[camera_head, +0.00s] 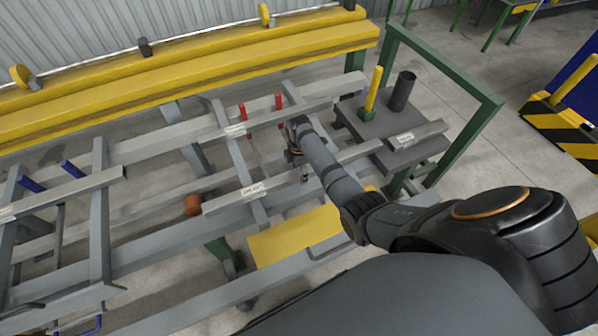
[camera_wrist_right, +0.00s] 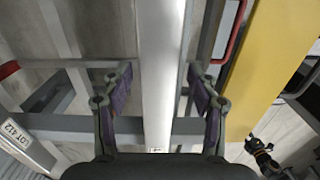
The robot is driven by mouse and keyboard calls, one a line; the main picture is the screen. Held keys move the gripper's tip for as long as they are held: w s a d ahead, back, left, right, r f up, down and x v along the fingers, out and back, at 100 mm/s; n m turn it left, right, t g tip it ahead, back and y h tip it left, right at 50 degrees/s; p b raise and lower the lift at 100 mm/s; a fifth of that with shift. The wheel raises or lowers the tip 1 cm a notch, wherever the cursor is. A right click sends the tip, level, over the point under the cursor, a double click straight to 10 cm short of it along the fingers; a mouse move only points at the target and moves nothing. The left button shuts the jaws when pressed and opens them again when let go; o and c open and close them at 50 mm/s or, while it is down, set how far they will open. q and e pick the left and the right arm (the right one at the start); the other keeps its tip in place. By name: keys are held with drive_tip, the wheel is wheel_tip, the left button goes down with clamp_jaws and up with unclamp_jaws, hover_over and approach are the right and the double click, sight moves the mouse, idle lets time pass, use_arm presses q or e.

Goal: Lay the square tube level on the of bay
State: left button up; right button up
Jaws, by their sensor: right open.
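A long, pale grey square-section bar (camera_wrist_right: 162,60), which looks like the square tube, runs top to bottom through the middle of the right wrist view. My right gripper (camera_wrist_right: 158,76) is open, with one finger on each side of this bar. I see gaps beside the bar and cannot tell its height relative to the fingertips. In the head view my right gripper (camera_head: 293,141) is over the rack, near the far labelled rail (camera_head: 300,105) and partly hidden by its own arm. A near labelled rail (camera_head: 235,200) lies in front. My left gripper is out of view.
Red posts (camera_head: 279,101) mark one rack section, blue posts (camera_head: 73,169) another. A yellow beam (camera_head: 190,70) runs behind the rack. A grey plate at right carries a labelled bar (camera_head: 417,135), a dark cylinder (camera_head: 401,91) and a yellow post (camera_head: 374,88). A yellow panel (camera_head: 295,235) sits in front.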

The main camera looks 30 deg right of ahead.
sight(299, 172)
wheel_tip(299, 172, up, 12)
drive_tip(key=p, duration=0.1)
idle(0.5)
